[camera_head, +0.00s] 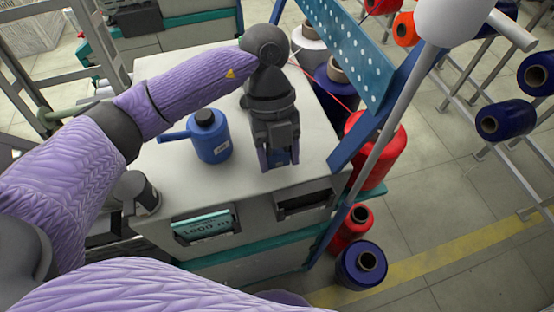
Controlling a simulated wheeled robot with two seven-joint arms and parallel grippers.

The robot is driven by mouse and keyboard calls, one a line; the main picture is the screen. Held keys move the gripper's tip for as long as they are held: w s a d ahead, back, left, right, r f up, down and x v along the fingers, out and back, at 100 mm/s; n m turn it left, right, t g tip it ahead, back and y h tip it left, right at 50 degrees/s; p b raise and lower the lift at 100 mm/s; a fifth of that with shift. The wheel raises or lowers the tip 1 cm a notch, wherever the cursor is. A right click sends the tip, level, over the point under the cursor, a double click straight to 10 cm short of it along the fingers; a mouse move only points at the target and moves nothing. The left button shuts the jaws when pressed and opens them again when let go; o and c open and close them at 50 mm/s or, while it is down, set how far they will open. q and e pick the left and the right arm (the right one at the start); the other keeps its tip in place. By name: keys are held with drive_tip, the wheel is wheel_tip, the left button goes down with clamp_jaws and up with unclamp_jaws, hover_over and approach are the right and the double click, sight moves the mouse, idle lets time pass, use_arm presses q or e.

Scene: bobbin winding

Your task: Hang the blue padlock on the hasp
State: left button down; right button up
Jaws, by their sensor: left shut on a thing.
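My left gripper (279,160) points down over the top of the light grey machine cabinet (180,178), close to its front edge. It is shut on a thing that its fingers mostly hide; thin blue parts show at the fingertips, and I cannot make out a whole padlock. I cannot pick out the hasp in this view. My right gripper is not in view.
A blue can with a spout (211,140) stands on the cabinet left of the gripper. A blue perforated panel (350,45) slants along the cabinet's right side. Red (352,222) and dark blue (361,266) thread spools stand on the floor, with racked spools (505,120) farther right.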

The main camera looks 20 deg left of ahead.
use_arm(q)
drive_tip(key=shift+f, duration=0.85)
drive_tip(key=shift+r, duration=0.1)
drive_tip(key=shift+c, duration=0.3)
unclamp_jaws()
drive_tip(key=p+v, duration=0.1)
drive_tip(key=v, duration=1.1)
drive_tip(key=shift+p, duration=0.35)
drive_tip(key=shift+w, duration=0.1)
